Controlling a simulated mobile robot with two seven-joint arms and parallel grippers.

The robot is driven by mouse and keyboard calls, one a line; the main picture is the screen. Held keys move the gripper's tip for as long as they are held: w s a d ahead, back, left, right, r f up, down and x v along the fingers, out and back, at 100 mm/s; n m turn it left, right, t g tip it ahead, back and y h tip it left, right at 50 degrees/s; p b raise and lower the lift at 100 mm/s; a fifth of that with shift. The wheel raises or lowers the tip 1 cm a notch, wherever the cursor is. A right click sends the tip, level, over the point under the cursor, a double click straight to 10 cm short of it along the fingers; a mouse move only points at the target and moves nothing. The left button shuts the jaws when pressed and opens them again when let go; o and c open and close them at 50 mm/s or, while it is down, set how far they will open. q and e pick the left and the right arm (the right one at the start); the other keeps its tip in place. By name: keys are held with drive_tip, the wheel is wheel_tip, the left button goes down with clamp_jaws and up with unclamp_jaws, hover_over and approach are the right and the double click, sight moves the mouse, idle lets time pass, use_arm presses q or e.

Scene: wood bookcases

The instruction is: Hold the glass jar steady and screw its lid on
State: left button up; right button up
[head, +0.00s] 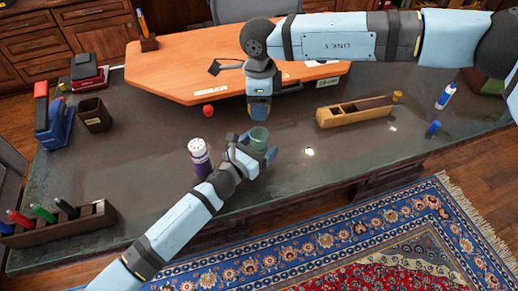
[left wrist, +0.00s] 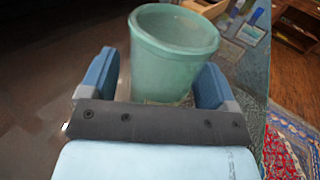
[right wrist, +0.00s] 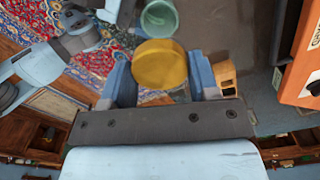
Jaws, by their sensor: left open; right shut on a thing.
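The green glass jar (head: 259,138) stands upright and uncovered on the desk. It also shows in the left wrist view (left wrist: 172,62) and the right wrist view (right wrist: 159,18). My left gripper (head: 257,153) is open, with its fingers on either side of the jar; whether either finger touches it is unclear. My right gripper (head: 259,112) is shut on the round yellow lid (right wrist: 160,64), above and behind the jar in the head view.
A purple-and-white bottle (head: 199,155) stands close left of my left gripper. A red ball-like thing (head: 208,110) lies behind it. A wooden tray (head: 354,111) sits to the right. The desk's front edge (head: 300,191) is near; bare desk lies right of the jar.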

use_arm(q)
drive_tip(key=c, duration=1.4)
drive_tip(key=shift+o, duration=0.2)
use_arm(e)
drive_tip(key=shift+f, duration=2.45)
drive_tip(key=shift+f, duration=0.9)
drive_tip(key=shift+f, duration=0.55)
